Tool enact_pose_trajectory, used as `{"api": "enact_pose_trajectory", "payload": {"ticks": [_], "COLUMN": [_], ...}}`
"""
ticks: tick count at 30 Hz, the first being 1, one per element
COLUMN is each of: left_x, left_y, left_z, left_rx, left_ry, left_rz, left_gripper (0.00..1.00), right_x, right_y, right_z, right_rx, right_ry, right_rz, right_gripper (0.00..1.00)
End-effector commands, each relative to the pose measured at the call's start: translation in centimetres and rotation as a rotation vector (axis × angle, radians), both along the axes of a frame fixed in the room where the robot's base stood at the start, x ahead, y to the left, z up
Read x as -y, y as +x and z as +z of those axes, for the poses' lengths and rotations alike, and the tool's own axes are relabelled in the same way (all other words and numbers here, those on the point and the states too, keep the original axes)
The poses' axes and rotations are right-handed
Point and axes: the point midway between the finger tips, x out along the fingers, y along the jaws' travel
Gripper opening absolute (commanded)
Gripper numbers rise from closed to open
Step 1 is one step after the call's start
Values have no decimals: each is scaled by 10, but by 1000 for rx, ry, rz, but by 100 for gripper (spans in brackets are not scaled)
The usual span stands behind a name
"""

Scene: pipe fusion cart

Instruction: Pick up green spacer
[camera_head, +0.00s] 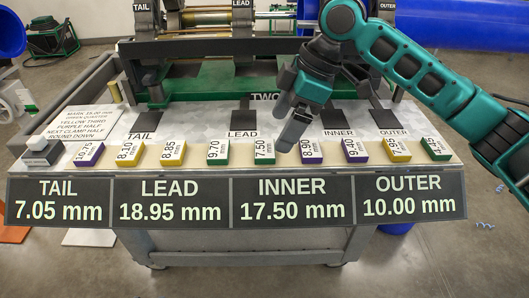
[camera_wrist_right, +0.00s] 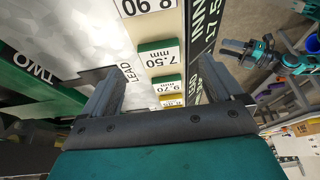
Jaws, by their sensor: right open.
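Green spacers lie on the front strip of the cart: one marked 7.50 (camera_head: 264,158), one marked 9.70 (camera_head: 217,160), and one at the far right end (camera_head: 438,156). My right gripper (camera_head: 287,146) is above the strip, between the 7.50 and purple 8.90 spacers. In the right wrist view my right gripper (camera_wrist_right: 166,88) is open and empty. The 7.50 spacer (camera_wrist_right: 146,46) and the 9.70 spacer (camera_wrist_right: 160,78) show beyond and between its fingers. My left gripper (camera_wrist_right: 232,47) shows small at the right of the wrist view; its jaws are unclear.
Purple spacers (camera_head: 88,160) and yellow spacers (camera_head: 128,160) share the strip, with small gaps. Black label panels (camera_head: 290,215) hang along the front edge. A stamp-like block (camera_head: 42,153) stands at the left end. The green clamp frame (camera_head: 215,85) rises behind.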

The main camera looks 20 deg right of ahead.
Motion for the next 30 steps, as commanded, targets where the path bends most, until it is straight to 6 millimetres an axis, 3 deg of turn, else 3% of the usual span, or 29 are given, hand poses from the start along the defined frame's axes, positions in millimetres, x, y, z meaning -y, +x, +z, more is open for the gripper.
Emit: {"api": "enact_pose_trajectory", "payload": {"ticks": [5,13,21,30], "left_x": [0,2,3,2], "left_y": [3,8,10,7], "left_z": [-2,-5,-1,-4], "left_rx": [6,10,18,12], "left_ry": [-1,-4,-6,-4], "left_rz": [0,-4,-6,-8], "left_gripper": [43,43,43,43], "right_x": [-6,-23,-25,-25], "right_y": [2,6,7,7], "right_z": [-10,-45,-48,-47], "right_rx": [-1,-1,1,1], "right_ry": [0,0,0,0], "right_rz": [0,1,0,1], "right_gripper": [94,94,94,65]}}
